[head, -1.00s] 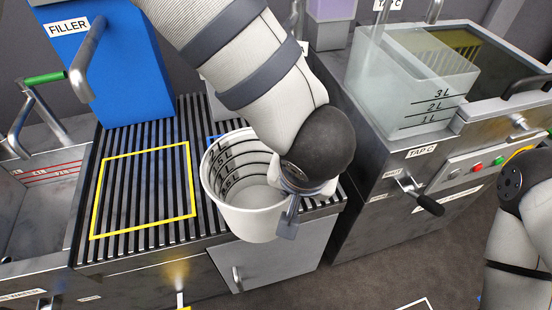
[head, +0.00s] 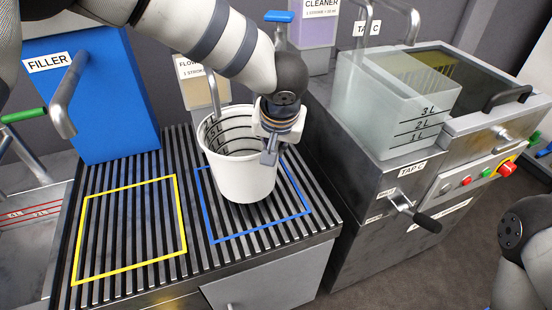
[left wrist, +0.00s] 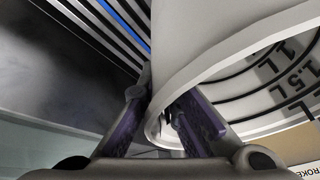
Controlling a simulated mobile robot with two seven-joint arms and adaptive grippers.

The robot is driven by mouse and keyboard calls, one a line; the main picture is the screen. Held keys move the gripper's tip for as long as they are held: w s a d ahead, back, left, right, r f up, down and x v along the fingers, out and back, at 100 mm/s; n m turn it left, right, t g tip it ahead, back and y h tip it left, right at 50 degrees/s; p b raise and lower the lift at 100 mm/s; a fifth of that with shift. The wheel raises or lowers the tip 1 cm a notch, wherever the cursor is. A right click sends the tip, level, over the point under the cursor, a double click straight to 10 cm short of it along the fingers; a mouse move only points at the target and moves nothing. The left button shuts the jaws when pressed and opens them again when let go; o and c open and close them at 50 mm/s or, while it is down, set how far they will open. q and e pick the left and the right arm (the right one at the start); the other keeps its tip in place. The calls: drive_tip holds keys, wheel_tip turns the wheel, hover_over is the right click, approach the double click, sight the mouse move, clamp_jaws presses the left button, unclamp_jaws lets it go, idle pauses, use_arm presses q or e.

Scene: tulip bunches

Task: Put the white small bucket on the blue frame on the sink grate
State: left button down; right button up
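The white small bucket (head: 246,178), with litre marks inside, is upright over the back left part of the blue frame (head: 262,231) on the sink grate (head: 197,270). I cannot tell whether its base touches the grate. My left gripper (head: 270,157) is at the bucket's right rim. In the left wrist view, its purple-padded fingers (left wrist: 165,118) lie on either side of the bucket's wall (left wrist: 215,58), shut on the rim. The bucket hides part of the blue frame. My right gripper is out of view; only part of that arm shows at the right edge.
An empty yellow frame (head: 180,220) lies on the grate to the left. The blue filler (head: 105,110) and a flower-food dispenser (head: 195,88) stand behind. The Tap C unit with a clear tank (head: 385,112) and black-handled valve (head: 427,222) stands to the right.

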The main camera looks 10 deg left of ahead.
use_arm(q)
drive_tip(key=f, duration=0.3)
drive_tip(key=shift+w+f, duration=0.2)
drive_tip(key=shift+f, duration=0.1)
drive_tip(key=shift+r, duration=0.15)
drive_tip(key=c, duration=2.2)
unclamp_jaws()
drive_tip(key=shift+f, duration=0.2)
drive_tip(key=o, duration=0.4)
